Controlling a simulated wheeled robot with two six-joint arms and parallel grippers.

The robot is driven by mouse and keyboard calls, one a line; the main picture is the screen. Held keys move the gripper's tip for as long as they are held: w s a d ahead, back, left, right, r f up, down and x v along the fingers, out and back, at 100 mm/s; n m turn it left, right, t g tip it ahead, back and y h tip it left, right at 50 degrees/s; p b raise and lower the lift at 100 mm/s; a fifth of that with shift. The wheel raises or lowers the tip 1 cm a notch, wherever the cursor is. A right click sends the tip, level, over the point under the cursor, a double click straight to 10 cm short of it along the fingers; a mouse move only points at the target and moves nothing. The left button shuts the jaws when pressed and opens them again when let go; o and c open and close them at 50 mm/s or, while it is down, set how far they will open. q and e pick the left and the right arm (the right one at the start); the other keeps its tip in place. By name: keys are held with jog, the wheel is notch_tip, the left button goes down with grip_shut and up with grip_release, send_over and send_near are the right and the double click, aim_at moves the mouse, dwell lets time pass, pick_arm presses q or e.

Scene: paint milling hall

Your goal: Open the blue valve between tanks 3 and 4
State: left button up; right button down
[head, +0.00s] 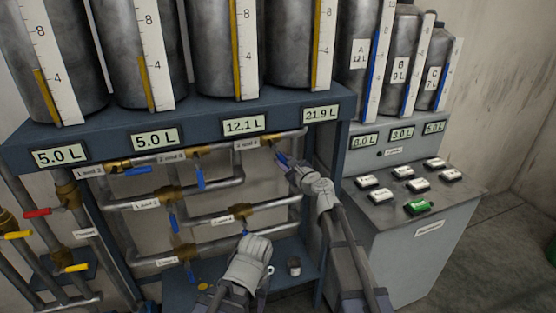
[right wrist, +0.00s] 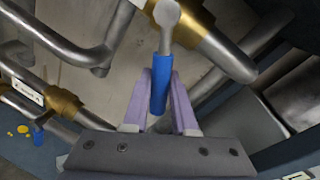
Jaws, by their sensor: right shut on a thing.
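The blue valve handle (head: 281,158) sits on the top pipe at the right, below the third and fourth displays, beside a small white label (head: 247,143). It slants down to the right, at an angle to its pipe. My right gripper (head: 291,166) is shut on this handle. In the right wrist view the blue handle (right wrist: 159,92) lies between the purple fingers (right wrist: 161,78), below a brass valve body (right wrist: 190,17). The third display (head: 244,125) reads 12.1 L and the fourth (head: 321,113) 21.9 L. My left gripper (head: 246,236) is low at the centre; its fingers are unclear.
Other blue handles (head: 200,180) hang from brass valves on the pipes to the left. Red (head: 37,212) and yellow (head: 76,268) handles are at far left. A grey console (head: 408,245) with white switches and a green one (head: 417,206) stands right of my right arm.

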jog(key=shift+w+d+r+n+h+p, duration=0.3)
jog(key=shift+d+r+n+p, duration=0.55)
jog(key=shift+n, duration=0.35)
jog(key=shift+w+d+r+n+h+p, duration=0.1)
jog(key=shift+d+r+n+h+p, duration=0.15)
jog(key=shift+n+p, duration=0.3)
jog(key=shift+w+d+r+n+h+p, duration=0.15)
jog(key=shift+r+n+p, duration=0.25)
jog(key=shift+n, duration=0.25)
jog(key=shift+d+r+n+h+p, duration=0.15)
jog(key=shift+r+n+h+p, duration=0.1)
jog(key=shift+r+n+p, duration=0.55)
jog(key=shift+d+r+n+h+p, duration=0.25)
jog(key=shift+n+p, duration=0.3)
jog(key=shift+n, duration=0.45)
jog(key=shift+d+r+n+h+p, duration=0.1)
jog(key=shift+r+n+h+p, duration=0.2)
jog(key=shift+r+n+p, duration=0.5)
jog(key=shift+f, duration=0.2)
jog(key=c, duration=0.7)
grip_release()
